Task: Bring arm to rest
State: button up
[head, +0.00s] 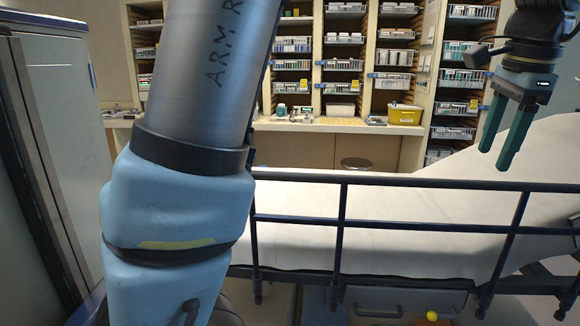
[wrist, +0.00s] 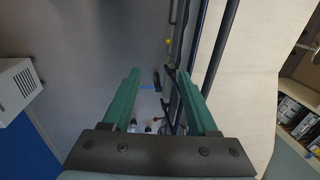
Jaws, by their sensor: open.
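My gripper (head: 507,135) shows at the upper right in the head view, with two green fingers pointing down. It is open and empty, above the right part of the stretcher (head: 350,216). In the wrist view my gripper (wrist: 165,95) has its fingers apart with nothing between them. My arm's large grey and light blue links fill the left centre of the head view and hide part of the stretcher and shelves.
A dark side rail (head: 400,187) runs along the stretcher's near edge. Shelves with baskets (head: 393,57) and a counter with a yellow box (head: 404,115) stand behind. A grey cabinet (head: 62,100) is at left. A small yellow ball (head: 432,316) shows below the stretcher.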

jog(key=w+a+f+n, duration=0.5)
jog(key=a+f, duration=0.2)
jog(key=a, duration=0.4)
jog(key=w+a+f+n, duration=0.4)
jog(key=w+a+f, duration=0.25)
jog(key=a, duration=0.35)
jog(key=s+a+f+n, duration=0.2)
jog(key=a+f+n, duration=0.2)
jog(key=a, duration=0.5)
jog(key=s+a+f+n+b, duration=0.1)
jog(key=s+a+f+n, duration=0.2)
jog(key=a, duration=0.7)
notch_tip(320, 180, down, 2)
jog(key=shift+s+f+n+g, duration=0.15)
jog(key=shift+s+n+g, duration=0.2)
jog(key=shift+n, duration=0.85)
